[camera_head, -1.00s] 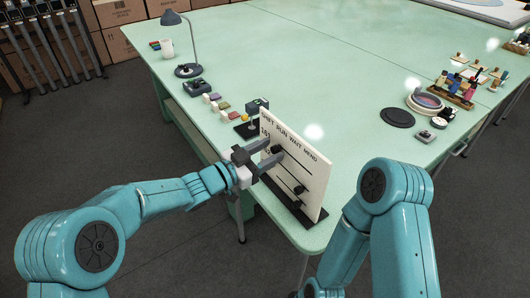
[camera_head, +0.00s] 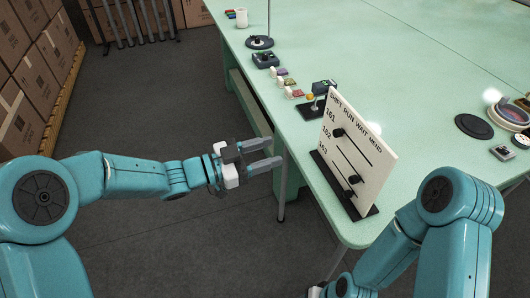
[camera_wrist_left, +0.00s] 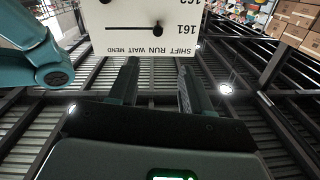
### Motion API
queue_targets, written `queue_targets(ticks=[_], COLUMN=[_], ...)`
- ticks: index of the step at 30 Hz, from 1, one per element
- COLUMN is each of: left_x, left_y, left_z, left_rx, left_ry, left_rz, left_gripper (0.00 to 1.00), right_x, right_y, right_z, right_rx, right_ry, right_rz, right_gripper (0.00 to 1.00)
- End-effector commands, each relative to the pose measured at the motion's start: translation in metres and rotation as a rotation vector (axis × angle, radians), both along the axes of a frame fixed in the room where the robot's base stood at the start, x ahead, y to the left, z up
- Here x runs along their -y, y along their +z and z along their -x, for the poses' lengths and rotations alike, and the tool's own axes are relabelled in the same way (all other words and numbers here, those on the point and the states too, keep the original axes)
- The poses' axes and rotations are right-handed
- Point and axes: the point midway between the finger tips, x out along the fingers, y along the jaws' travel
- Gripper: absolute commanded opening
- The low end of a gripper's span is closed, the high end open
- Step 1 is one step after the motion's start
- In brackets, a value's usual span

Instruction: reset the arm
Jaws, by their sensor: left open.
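My left gripper (camera_head: 272,155) is open and empty, off the near left edge of the green table (camera_head: 400,65). A gap lies between its fingertips and the white shift board (camera_head: 358,150), which stands tilted back on a dark base at the table's near corner. The board carries rows 161, 162 and 163 with dark sliding knobs (camera_head: 354,179). In the left wrist view the open fingers (camera_wrist_left: 158,85) point towards the board (camera_wrist_left: 130,42), which appears upside down.
A dark disc (camera_head: 473,126) lies right. Cardboard boxes (camera_head: 38,62) stand at the left. Floor left of the table is clear.

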Motion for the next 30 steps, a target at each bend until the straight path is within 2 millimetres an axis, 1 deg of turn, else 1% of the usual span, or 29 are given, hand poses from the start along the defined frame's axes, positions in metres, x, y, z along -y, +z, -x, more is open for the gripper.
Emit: queue_targets(ticks=[14,16,17,18,20,21,23,24,26,27,29,30], left_x=[-0.002,-0.009,-0.011,-0.014,-0.024,-0.033,-0.048,-0.058,-0.072,-0.081,-0.092,-0.098], left_y=[0.0,-0.01,-0.021,-0.04,-0.078,-0.107,-0.154,-0.183,-0.224,-0.247,-0.274,-0.288], left_z=[-0.001,-0.004,-0.002,0.002,0.005,0.008,0.021,0.035,0.063,0.085,0.121,0.144], left_rx=[-0.003,-0.039,-0.073,-0.151,-0.32,-0.442,-0.632,-0.754,-0.932,-1.044,-1.202,-1.296], left_ry=[0.005,0.018,0.023,0.045,0.145,0.234,0.37,0.454,0.568,0.634,0.717,0.763], left_rz=[0.0,-0.001,0.0,0.015,0.04,0.039,0.017,-0.011,-0.065,-0.106,-0.173,-0.217], left_gripper=[0.49,0.49,0.49,0.49,0.49,0.49,0.49,0.49,0.49,0.49,0.49,0.49], right_x=[0.0,0.0,0.0,0.0,0.0,0.0,0.0,0.0,0.0,0.0,0.0,0.0], right_y=[0.002,0.008,0.011,0.016,0.021,0.025,0.029,0.03,0.033,0.034,0.035,0.035], right_z=[0.0,0.0,0.0,0.0,0.0,0.0,0.0,0.0,0.0,0.0,0.0,0.0], right_rx=[0.0,0.0,0.0,0.0,0.0,0.0,0.0,0.0,0.0,0.0,0.0,0.0], right_ry=[0.0,0.0,0.0,0.0,0.0,0.0,0.0,0.0,0.0,0.0,0.0,0.0], right_rz=[0.0,0.0,0.0,0.0,0.0,0.0,0.0,0.0,0.0,0.0,0.0,0.0], right_gripper=[0.59,0.59,0.59,0.59,0.59,0.59,0.59,0.59,0.59,0.59,0.59,0.59])
